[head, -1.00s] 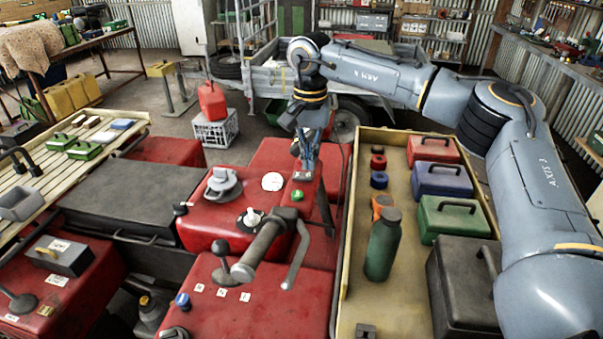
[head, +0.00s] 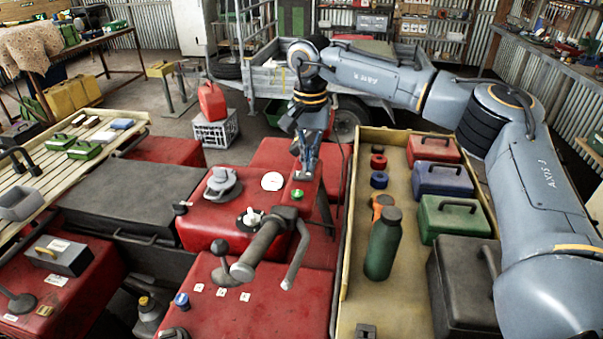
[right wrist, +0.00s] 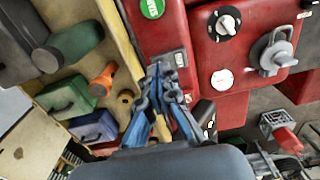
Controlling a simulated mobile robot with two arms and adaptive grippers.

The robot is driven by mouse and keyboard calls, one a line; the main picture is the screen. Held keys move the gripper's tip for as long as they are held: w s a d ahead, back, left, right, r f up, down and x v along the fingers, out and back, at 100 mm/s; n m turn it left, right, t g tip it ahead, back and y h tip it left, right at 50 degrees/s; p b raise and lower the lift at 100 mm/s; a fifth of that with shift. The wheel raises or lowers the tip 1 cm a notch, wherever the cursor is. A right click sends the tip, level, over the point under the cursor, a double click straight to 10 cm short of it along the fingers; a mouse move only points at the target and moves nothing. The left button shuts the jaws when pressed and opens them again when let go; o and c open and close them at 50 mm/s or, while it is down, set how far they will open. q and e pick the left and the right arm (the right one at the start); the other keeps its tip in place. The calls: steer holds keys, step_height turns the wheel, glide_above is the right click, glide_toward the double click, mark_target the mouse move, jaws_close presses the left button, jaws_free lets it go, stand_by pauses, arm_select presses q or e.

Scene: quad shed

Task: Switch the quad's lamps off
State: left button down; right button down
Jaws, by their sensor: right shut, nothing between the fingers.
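The quad's red body (head: 208,219) fills the middle of the head view, with its handlebar grip (head: 262,246) in front. A small red housing (head: 299,191) carries a green round button (head: 297,194). In the right wrist view a grey switch plate (right wrist: 176,58) sits on this housing, near the green button (right wrist: 152,8); its lever position is hidden by my fingers. My right gripper (head: 308,174) is shut and empty, its tips (right wrist: 166,68) at the plate; I cannot tell whether they touch. A white rotary knob (head: 251,217) stands on the body. My left gripper is not in view.
A grey filler cap (head: 222,184) and a white dial (head: 272,181) sit near the housing. A tan tray (head: 350,240) at the right holds a green bottle (head: 383,244) and several toolboxes. A lever (head: 293,265) juts beside the grip.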

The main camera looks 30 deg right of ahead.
steer(key=shift+f+b, duration=0.35)
steer(key=shift+f, duration=0.35)
steer(key=shift+r, duration=0.1)
steer(key=shift+r+p, duration=2.85)
steer(key=shift+r, duration=0.65)
steer(key=shift+f, duration=0.1)
